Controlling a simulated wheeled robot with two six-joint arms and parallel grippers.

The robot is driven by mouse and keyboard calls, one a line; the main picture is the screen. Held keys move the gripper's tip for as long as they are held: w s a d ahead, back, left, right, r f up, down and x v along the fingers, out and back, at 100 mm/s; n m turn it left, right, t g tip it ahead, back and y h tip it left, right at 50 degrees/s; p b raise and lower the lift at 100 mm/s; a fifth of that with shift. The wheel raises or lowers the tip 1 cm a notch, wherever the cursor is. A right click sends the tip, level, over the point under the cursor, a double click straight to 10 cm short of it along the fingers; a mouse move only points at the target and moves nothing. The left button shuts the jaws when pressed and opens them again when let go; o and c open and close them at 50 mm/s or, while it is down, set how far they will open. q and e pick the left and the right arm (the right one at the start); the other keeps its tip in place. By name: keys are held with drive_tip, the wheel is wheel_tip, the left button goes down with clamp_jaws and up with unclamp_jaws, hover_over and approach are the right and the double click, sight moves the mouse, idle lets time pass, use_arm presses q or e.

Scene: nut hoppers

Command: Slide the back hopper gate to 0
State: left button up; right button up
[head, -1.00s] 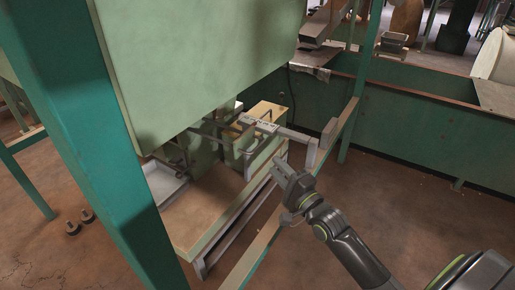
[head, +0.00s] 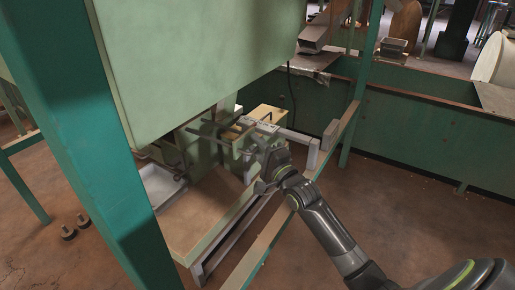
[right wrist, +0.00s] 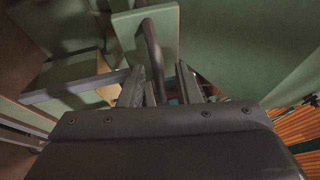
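The gate assembly under the large hopper shows in the head view as green plates (head: 232,150) with a pale scale strip (head: 262,127) above them; its marks are too small to read. My right gripper (head: 268,155) is at the right side of these plates. In the right wrist view, a dark bent handle bar (right wrist: 153,45) stands out from a pale green plate (right wrist: 128,38). The bar runs down between the two separated fingers of my right gripper (right wrist: 160,88); I cannot tell whether they touch it. My left gripper is not in view.
The hopper body (head: 200,60) hangs above the gates. A thick green post (head: 85,140) stands at left. A grey bar (head: 298,137) and a green rail (head: 300,195) lie close to my right arm. Open floor (head: 420,220) is at right.

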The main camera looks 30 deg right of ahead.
sight(244, 145)
clamp_jaws()
drive_tip(key=w+a, duration=0.1)
drive_tip(key=w, duration=0.2)
drive_tip(key=w+a+p, duration=0.1)
drive_tip(key=shift+w+a+r, duration=0.1)
drive_tip(key=shift+w+a, duration=0.15)
drive_tip(key=shift+a, duration=0.1)
unclamp_jaws()
drive_tip(key=shift+w+a, duration=0.1)
